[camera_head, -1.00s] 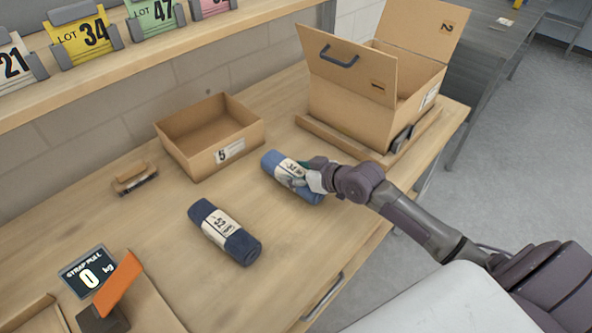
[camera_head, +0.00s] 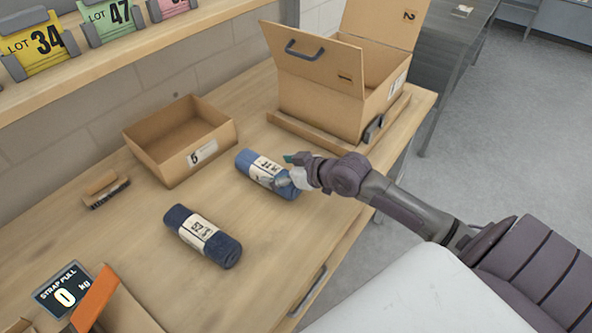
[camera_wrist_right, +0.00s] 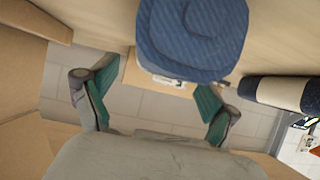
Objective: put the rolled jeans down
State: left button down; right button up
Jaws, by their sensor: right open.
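The lighter blue rolled jeans (camera_head: 256,166) with a pale paper band lie on the wooden table, between the low open box and the table's front edge. My right gripper (camera_head: 286,171) is open at the roll's right end, one teal finger showing above it and the other low by its near side. In the right wrist view, the end of the roll (camera_wrist_right: 195,40) shows ahead of the spread fingers (camera_wrist_right: 155,85); I cannot tell whether a finger touches it. A darker rolled pair (camera_head: 222,250) with a similar band lies nearer. My left gripper is not in view.
The low open box (camera_head: 165,165) marked 5 is behind the roll. A larger lidded box (camera_head: 318,108) stands at the back right. A brown brush-like block (camera_head: 105,190) and a strap-pull display (camera_head: 65,290) are at the left. Bare table surrounds the rolls.

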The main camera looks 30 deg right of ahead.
jog(key=v, duration=0.9)
jog(key=shift+b, duration=0.3)
